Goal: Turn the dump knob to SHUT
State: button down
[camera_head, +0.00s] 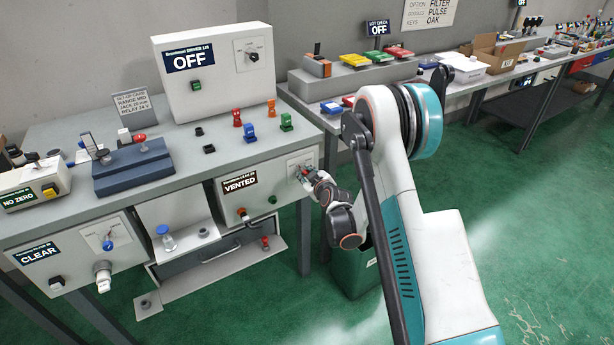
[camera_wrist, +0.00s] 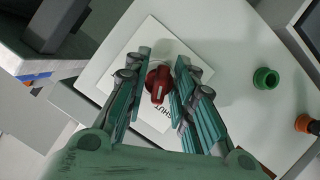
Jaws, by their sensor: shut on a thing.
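The dump knob is red with a pale pointer line (camera_wrist: 158,84) and sits on a white label plate (camera_wrist: 120,58) on the panel. Part of the word SHUT shows on the plate beside the knob. My gripper (camera_wrist: 160,88) has its two green-padded fingers around the knob, one on each side, shut on it. In the head view, my gripper (camera_head: 308,176) is at the right end of the front panel and mostly hides the knob. The display (camera_head: 239,184) on this panel reads VENTED.
A green button (camera_wrist: 266,78) and an orange part (camera_wrist: 305,123) are on the same panel in the wrist view. Other units show OFF (camera_head: 190,58) and CLEAR (camera_head: 38,254). A green bin (camera_head: 350,268) stands under my arm. The green floor at right is open.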

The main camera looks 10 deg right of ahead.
jog(key=shift+n+t+h, duration=0.5)
jog(key=shift+n+h, duration=0.2)
jog(key=shift+n, duration=0.5)
jog(key=c, duration=1.7)
grip_release()
jog(key=r, duration=0.8)
jog(key=shift+s+d+r, duration=0.1)
jog(key=shift+d, duration=0.1)
jog(key=shift+a+r, duration=0.15)
jog(key=shift+r, duration=0.75)
